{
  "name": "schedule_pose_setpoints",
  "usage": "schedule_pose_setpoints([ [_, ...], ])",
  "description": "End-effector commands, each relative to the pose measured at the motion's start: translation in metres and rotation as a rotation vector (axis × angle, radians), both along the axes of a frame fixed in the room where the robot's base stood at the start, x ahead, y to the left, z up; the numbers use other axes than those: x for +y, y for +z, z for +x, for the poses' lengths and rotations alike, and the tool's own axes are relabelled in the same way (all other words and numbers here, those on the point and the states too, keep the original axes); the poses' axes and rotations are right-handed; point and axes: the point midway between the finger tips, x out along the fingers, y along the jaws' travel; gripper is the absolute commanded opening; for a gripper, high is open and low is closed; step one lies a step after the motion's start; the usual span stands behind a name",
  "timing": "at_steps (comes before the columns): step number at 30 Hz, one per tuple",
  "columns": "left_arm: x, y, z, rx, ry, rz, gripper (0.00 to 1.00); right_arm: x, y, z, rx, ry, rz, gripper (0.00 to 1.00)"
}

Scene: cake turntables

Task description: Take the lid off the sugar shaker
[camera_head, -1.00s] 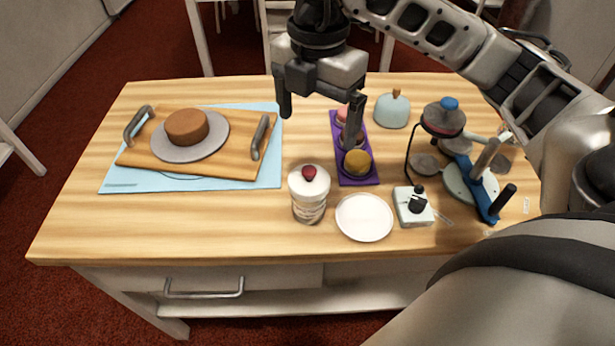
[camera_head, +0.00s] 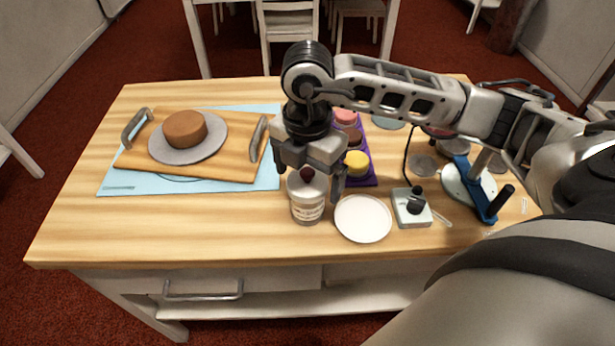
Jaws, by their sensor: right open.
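The sugar shaker (camera_head: 307,209) is a clear, labelled jar standing upright on the wooden table, left of a white plate. Its white lid (camera_head: 305,188) with a dark red knob (camera_head: 307,174) sits on top. My right gripper (camera_head: 309,188) is open and comes down over the shaker, with one finger seen to the right of the lid and the other at its left. The knob shows just below the gripper body, between the fingers. I cannot tell whether a finger touches the lid. My left gripper is not in view.
The white plate (camera_head: 363,219) lies right of the shaker, with a small pale box with a black knob (camera_head: 412,208) beyond it. A purple tray (camera_head: 363,181) of small cakes stands behind. A wooden board (camera_head: 222,169) with a cake on a grey plate is at left. The front left table is clear.

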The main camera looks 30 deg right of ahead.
Motion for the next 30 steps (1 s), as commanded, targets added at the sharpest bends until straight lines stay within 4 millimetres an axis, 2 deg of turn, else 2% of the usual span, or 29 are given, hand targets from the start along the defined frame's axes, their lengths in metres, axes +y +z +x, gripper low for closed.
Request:
schedule_pose_setpoints([
  [3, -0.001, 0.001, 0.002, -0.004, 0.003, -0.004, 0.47, 0.0, 0.0, 0.0, 0.0, 0.0, 0.0, 0.92],
  [4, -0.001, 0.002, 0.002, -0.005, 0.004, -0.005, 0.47, 0.0, 0.0, 0.0, 0.0, -0.001, 0.0, 0.87],
  [6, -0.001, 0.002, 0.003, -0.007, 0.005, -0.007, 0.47, 0.0, 0.0, 0.0, 0.0, -0.001, 0.0, 0.67],
  [9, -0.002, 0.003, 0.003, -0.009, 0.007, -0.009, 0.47, 0.0, 0.0, 0.0, 0.0, -0.001, 0.0, 0.45],
  [17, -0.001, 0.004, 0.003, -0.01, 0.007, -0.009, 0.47, 0.0, 0.001, 0.0, 0.0, -0.001, 0.0, 0.45],
  [22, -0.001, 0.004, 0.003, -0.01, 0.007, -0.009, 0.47, 0.0, 0.008, 0.001, -0.003, -0.001, 0.0, 0.45],
  [28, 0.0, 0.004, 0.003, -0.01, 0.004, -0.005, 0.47, 0.001, 0.035, 0.0, -0.005, 0.001, 0.002, 0.45],
  [30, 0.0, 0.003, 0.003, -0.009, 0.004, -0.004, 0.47, 0.012, 0.047, -0.007, -0.005, 0.007, 0.004, 0.45],
])
